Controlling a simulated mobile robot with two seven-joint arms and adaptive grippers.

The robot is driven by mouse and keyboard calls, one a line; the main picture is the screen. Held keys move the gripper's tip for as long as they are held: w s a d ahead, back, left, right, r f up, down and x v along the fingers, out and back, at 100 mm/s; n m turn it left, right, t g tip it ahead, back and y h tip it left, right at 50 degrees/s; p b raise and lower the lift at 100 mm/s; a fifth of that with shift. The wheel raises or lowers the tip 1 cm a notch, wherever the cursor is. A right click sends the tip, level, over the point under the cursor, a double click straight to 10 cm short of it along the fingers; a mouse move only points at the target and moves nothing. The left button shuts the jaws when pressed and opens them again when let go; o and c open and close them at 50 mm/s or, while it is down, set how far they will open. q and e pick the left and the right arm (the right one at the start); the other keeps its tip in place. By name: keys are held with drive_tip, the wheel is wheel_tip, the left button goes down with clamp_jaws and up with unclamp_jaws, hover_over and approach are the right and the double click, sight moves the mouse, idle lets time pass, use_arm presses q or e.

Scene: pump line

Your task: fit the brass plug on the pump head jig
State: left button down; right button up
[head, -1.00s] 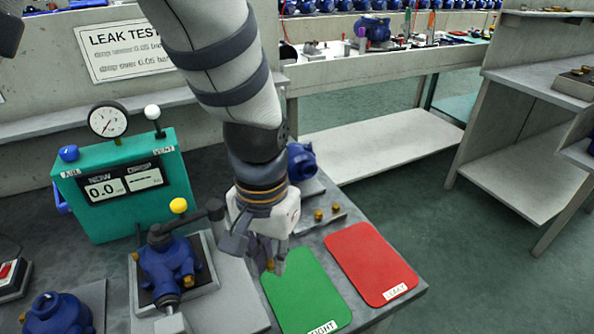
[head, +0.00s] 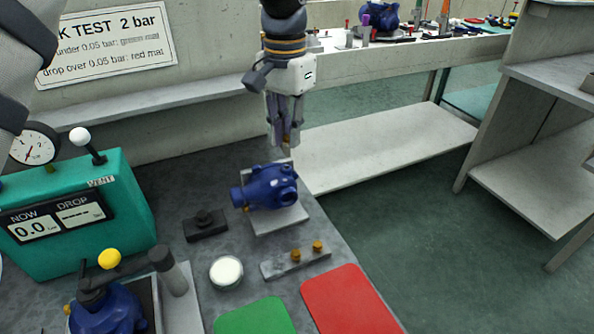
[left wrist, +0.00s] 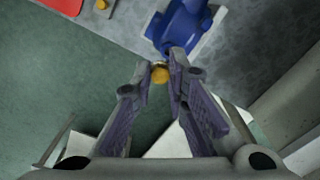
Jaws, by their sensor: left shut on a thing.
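The blue pump head (head: 268,187) rests on a grey jig block (head: 280,218) on the bench; it also shows in the left wrist view (left wrist: 185,22). My left gripper (head: 287,147) points down above and behind the pump head in the head view, apart from it. In the left wrist view the left gripper (left wrist: 160,72) is shut on a brass plug (left wrist: 160,75) at its fingertips. The plug is too small to make out in the head view's gripper. My right gripper is not in view.
Two brass plugs (head: 296,255) stand on a grey strip. A white round dish (head: 226,272), a dark block (head: 205,225), green (head: 255,318) and red (head: 348,303) mats lie near. The teal tester (head: 80,215) and a clamped blue pump (head: 105,312) stand left.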

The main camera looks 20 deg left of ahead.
use_arm(q)
drive_tip(key=shift+w+a+r, duration=0.3)
drive_tip(key=shift+w+a, duration=0.2)
drive_tip(key=shift+w, duration=0.05)
drive_tip(key=b, duration=0.1)
hover_over(286, 168)
wheel_tip(286, 168, down, 5)
drive_tip(key=shift+r, duration=0.1)
drive_tip(key=shift+f, duration=0.7)
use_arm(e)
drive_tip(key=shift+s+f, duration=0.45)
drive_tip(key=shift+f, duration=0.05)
use_arm(q)
drive_tip(key=shift+r, duration=0.1)
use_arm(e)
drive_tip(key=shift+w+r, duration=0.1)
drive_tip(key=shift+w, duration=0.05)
use_arm(q)
drive_tip(key=shift+f, duration=0.35)
drive_tip(key=c, duration=0.9)
unclamp_jaws()
drive_tip(key=shift+c, duration=0.2)
drive_tip(key=o, duration=0.6)
drive_tip(key=shift+c, duration=0.2)
